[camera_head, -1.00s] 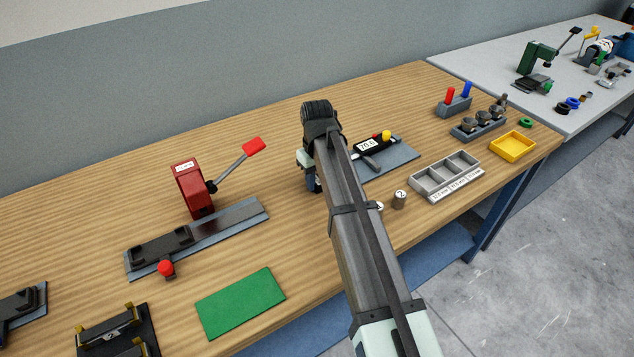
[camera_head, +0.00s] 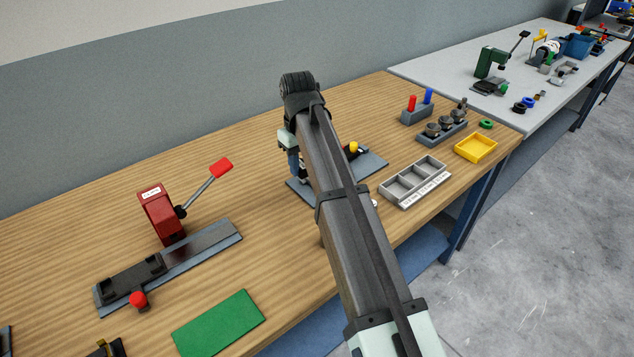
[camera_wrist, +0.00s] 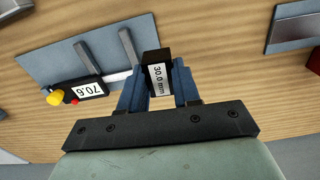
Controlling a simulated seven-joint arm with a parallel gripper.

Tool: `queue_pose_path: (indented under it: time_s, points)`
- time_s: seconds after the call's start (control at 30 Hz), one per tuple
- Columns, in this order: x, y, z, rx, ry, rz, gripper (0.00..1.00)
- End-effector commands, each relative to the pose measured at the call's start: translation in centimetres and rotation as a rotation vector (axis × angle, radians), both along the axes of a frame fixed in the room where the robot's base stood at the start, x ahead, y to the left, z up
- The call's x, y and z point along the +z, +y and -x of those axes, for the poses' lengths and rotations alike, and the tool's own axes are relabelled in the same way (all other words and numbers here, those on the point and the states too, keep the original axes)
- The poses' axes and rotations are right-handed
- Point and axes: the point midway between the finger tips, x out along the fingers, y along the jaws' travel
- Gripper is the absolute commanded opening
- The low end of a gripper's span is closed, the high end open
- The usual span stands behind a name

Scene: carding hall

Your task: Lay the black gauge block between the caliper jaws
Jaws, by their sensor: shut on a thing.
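In the wrist view, my gripper (camera_wrist: 160,85) is shut on the black gauge block (camera_wrist: 154,57), which has a white label reading 30.0 mm. The caliper lies on a blue-grey plate (camera_wrist: 40,42); its display (camera_wrist: 89,88) reads 70.6. Its two grey jaws, one at the left (camera_wrist: 83,58) and one nearer the block (camera_wrist: 130,46), stand apart with an open gap between them. The block appears beside the nearer jaw, outside that gap; its height above the plate is unclear. In the head view, my arm hides the block and most of the caliper, leaving its plate (camera_head: 372,166) partly visible.
A red lever press (camera_head: 160,212) stands on the left of the wooden bench, with a green mat (camera_head: 218,322) in front. A grey compartment tray (camera_head: 396,192), a yellow tray (camera_head: 460,149) and a holder with red and blue pegs (camera_head: 416,116) stand to the right.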

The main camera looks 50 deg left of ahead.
Motion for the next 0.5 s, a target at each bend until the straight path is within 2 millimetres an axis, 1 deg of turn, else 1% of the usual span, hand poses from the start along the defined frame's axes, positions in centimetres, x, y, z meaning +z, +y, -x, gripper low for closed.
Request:
queue_pose_path:
  time_s: [0.03,0.1,0.2,0.3,0.37,0.4,0.5]
  points:
    - [0.1,-0.5,-1.7,-0.022,0.0,-0.001,0.0]
    - [0.3,-0.9,-3.9,-0.049,0.0,-0.001,0.0]
    - [0.5,-1.4,-6.6,-0.08,-0.001,-0.002,0.0]
    - [0.8,-1.5,-8.8,-0.096,-0.001,-0.002,0.0]
    - [1.1,-1.2,-10.0,-0.085,-0.001,-0.002,0.0]
    - [1.2,-0.6,-10.0,-0.055,-0.001,-0.002,0.0]
    - [1.2,-0.6,-10.0,-0.001,0.0,-0.001,0.0]
